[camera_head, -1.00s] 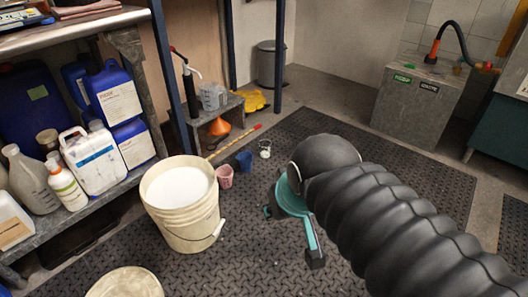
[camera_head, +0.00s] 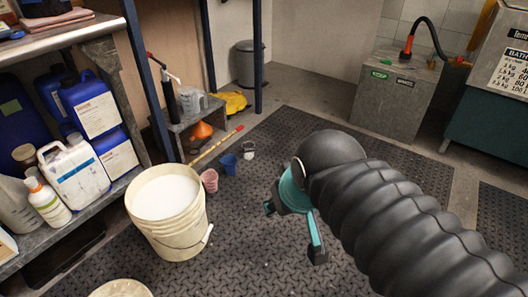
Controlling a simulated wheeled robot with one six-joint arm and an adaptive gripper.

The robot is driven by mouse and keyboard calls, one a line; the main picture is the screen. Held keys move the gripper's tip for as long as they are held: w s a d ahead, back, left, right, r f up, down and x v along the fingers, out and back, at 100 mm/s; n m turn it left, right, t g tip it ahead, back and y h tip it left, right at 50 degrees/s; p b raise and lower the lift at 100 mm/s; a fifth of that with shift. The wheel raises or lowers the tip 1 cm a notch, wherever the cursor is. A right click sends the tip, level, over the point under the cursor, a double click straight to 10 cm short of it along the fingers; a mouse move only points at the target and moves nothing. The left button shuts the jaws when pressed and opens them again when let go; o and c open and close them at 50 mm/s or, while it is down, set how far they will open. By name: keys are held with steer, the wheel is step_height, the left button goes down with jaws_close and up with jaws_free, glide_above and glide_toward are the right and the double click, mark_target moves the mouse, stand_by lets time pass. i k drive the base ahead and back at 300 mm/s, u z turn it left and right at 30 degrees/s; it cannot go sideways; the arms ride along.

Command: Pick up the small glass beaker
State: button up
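A small clear glass beaker (camera_head: 248,150) with something pale in it appears to stand on the dark floor mat, right of a blue cup. It is small in view, so its details are unclear. My gripper (camera_head: 293,231), teal and black, hangs over the mat nearer to me, below and right of the beaker in the picture. Its two fingertips are spread apart with nothing visible between them. The gripper is apart from the beaker. My black ribbed arm hides the mat at the lower right.
A blue cup (camera_head: 228,164) and a pink cup (camera_head: 209,180) stand left of the beaker. A large cream bucket (camera_head: 180,233) of white contents is nearer. A red-tipped stick (camera_head: 217,144) lies behind. Shelves with jugs line the left. Open mat (camera_head: 300,122) lies right of the beaker.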

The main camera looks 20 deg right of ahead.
mark_target(249, 147)
steer(key=z, duration=1.25)
steer(key=i, duration=3.5)
steer(key=u, duration=4.1)
